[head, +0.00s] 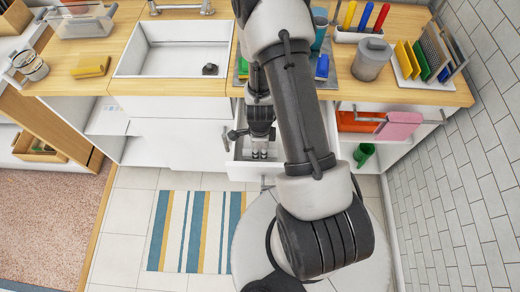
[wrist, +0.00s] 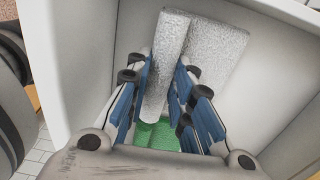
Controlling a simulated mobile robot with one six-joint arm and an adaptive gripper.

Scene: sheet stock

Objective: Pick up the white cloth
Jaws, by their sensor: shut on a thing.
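In the wrist view, my gripper (wrist: 164,78) reaches down into a white drawer (wrist: 85,55), with blue-padded fingers on both sides of a pale, speckled grey-white piece (wrist: 172,38). The piece stands upright and looks folded or rolled; I take it to be the white cloth. My gripper is shut on it. A wider piece (wrist: 222,45) of the same speckled look is just behind it to the right; I cannot tell whether the two are joined. In the head view, my gripper (head: 259,152) is inside the open drawer, and the cloth cannot be made out there.
Something green (wrist: 160,135) lies low in the drawer. The drawer walls stand close around my gripper. Above is the wooden counter (head: 215,108) with a sink (head: 175,60), a yellow sponge-like block (head: 91,66) and a grey canister (head: 372,60). A pink cloth (head: 399,125) hangs at right.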

